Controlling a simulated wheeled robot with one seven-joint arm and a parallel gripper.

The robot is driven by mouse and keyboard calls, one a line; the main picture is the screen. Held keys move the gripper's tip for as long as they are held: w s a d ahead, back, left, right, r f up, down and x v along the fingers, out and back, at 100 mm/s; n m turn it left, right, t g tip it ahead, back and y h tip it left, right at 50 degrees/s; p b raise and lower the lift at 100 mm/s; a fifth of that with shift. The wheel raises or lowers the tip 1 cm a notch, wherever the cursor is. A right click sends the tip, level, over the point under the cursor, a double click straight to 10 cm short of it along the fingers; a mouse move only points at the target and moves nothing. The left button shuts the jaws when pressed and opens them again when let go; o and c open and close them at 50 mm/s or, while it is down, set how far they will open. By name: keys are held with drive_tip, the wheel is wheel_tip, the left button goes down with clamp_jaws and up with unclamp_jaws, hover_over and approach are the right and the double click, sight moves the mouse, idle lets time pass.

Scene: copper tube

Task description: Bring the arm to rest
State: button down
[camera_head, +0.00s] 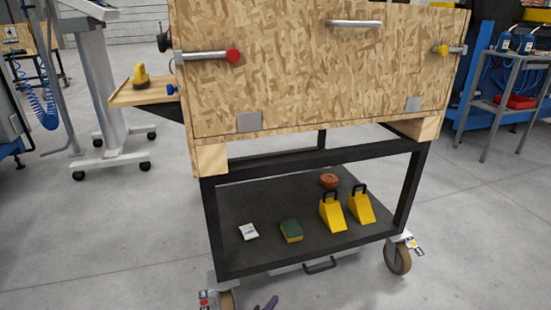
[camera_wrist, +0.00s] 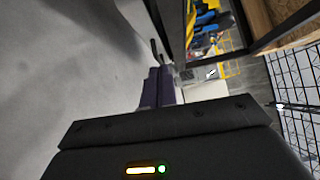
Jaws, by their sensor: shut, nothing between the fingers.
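My gripper (camera_wrist: 160,86) shows in the wrist view with its two purple-grey fingers together and nothing between them. In the head view only a small purple-grey tip of my gripper (camera_head: 267,303) shows at the bottom edge, low in front of the cart. The rest of my arm is out of that view. The gripper appears apart from the cart, though the exact gap cannot be told.
A black-framed cart carries a wooden box (camera_head: 310,85) with metal latches. Its lower shelf (camera_head: 270,205) holds two yellow wedges (camera_head: 345,210), a green sponge (camera_head: 291,231) and an orange roll (camera_head: 328,180). A caster (camera_head: 397,258) stands front right. Open grey floor (camera_head: 110,240) lies left.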

drive_tip(key=s+d+r+m+g+p, duration=0.1)
drive_tip(key=s+d+r+m+g, duration=0.1)
drive_tip(key=d+r+m+g, duration=0.5)
drive_tip(key=s+d+r+m+g+p, duration=0.1)
drive_tip(key=s+d+r+m+g, duration=0.15)
drive_tip(key=r+m, duration=0.9)
drive_tip(key=s+d+r+m+g+p, duration=0.1)
drive_tip(key=s+d+r+m+g, duration=0.3)
drive_tip(key=r+m, duration=0.55)
drive_tip(key=s+d+r+m+t+y+p, duration=0.1)
drive_tip(key=s+r+m+y, duration=0.3)
drive_tip(key=s+r+m, duration=0.5)
drive_tip(key=s+d+r+m+t+y+p, duration=0.2)
drive_tip(key=s+r+m+y, duration=0.3)
drive_tip(key=s+r+m, duration=0.5)
wheel_tip(320, 180, up, 3)
drive_tip(key=shift+f+t, duration=0.1)
drive_tip(key=shift+t, duration=0.35)
